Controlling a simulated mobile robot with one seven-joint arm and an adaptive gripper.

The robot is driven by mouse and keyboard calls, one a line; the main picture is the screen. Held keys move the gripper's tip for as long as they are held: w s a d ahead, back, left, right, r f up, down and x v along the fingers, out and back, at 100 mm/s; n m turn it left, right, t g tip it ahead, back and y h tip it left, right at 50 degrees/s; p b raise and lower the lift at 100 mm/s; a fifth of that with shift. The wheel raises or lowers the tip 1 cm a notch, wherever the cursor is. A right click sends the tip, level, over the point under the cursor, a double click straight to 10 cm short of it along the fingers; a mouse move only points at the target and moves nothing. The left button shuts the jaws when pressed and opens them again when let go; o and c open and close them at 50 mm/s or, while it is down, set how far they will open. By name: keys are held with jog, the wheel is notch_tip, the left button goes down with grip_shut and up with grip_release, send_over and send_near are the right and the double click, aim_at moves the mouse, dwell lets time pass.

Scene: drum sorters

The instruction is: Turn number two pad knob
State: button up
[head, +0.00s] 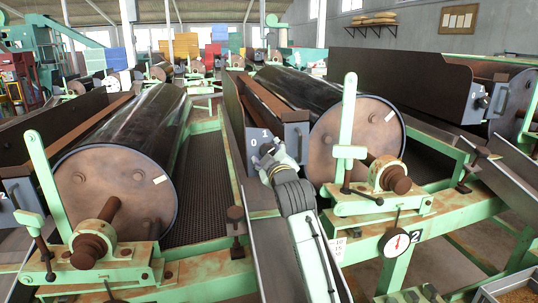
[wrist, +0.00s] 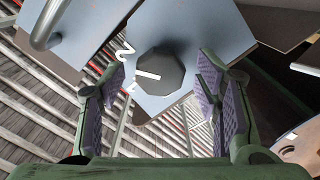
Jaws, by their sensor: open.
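A black many-sided knob (wrist: 158,72) with a white pointer line sits on a blue-grey panel (wrist: 185,25) in the wrist view. White figures stand beside it, one of them a 2. My gripper (wrist: 162,66) is open, with one purple-padded finger to each side of the knob; I cannot tell whether either touches it. In the head view my gripper (head: 267,156) is at the blue-grey box (head: 291,138) left of the middle drum, by its white 0 and 1.
The middle drum's end (head: 360,130) is just right of my arm. A grey curved handle (wrist: 42,28) shows beside the panel. Another drum (head: 120,190) stands left.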

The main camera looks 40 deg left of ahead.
jog(key=v, duration=1.2)
dwell(0.3)
